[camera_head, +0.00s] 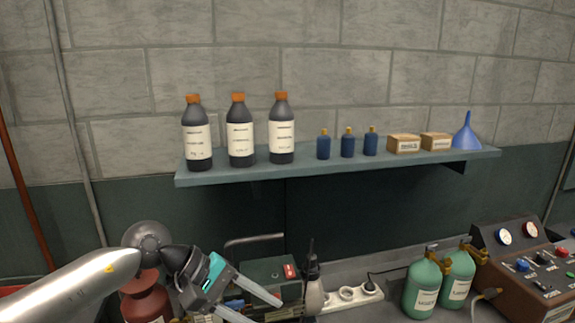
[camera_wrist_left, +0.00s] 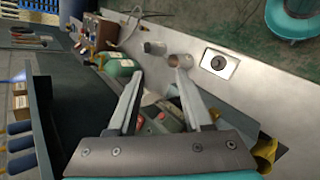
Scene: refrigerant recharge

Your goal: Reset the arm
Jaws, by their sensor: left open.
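My left gripper (camera_head: 252,303) comes in from the lower left in the head view, with its teal-banded wrist above the bench. Its two fingers are spread apart and empty, and they also show open in the left wrist view (camera_wrist_left: 156,98). A red cylinder (camera_head: 147,299) stands just behind and left of the gripper. A dark green box with a red switch (camera_head: 272,277) is right beside the fingers, and a dark-topped bottle (camera_head: 313,290) stands to its right. My right gripper does not show in either view.
Two green cylinders (camera_head: 422,287) and a brown gauge panel (camera_head: 525,262) stand at the right. A wall shelf (camera_head: 330,166) above the bench holds several bottles, small boxes and a blue funnel (camera_head: 466,134). A socket strip (camera_head: 350,295) lies on the bench.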

